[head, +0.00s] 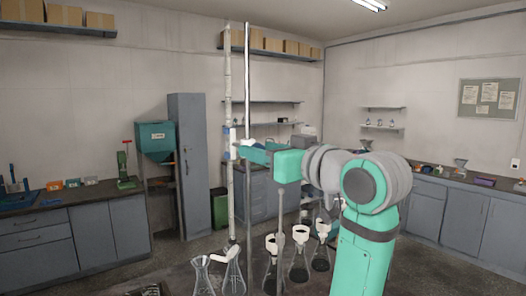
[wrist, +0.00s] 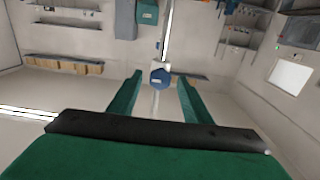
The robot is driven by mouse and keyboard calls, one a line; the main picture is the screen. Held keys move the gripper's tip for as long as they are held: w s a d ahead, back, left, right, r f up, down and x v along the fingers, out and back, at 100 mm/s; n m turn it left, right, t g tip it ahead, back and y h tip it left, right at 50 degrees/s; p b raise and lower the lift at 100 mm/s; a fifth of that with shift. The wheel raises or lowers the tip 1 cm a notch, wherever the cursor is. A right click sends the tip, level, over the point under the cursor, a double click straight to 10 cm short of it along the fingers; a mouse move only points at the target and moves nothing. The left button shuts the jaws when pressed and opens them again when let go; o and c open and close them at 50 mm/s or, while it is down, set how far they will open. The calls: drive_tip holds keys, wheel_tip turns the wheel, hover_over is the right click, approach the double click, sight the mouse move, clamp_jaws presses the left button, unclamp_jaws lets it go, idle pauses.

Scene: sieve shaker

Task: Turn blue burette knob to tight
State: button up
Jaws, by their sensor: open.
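The burette (head: 228,90) is a tall, pale, upright tube in the head view. A small blue part shows on it at about the height of my gripper (head: 240,148). In the wrist view the blue knob (wrist: 160,77) is a faceted disc. It appears between the tips of the two green fingers of my gripper (wrist: 160,82), with a visible gap on each side. My gripper is open and points at the burette. I cannot tell how far the knob is from the fingertips in depth, or its turn state.
A thin metal rod (head: 247,80) stands upright just right of the burette. Cabinets and counters line the walls farther back.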

drive_tip(key=c, duration=1)
drive_tip(key=shift+c, duration=0.2)
drive_tip(key=shift+m, duration=0.3)
drive_tip(key=m, duration=1.7)
drive_tip(key=shift+d+f, duration=0.15)
drive_tip(key=shift+m, duration=0.3)
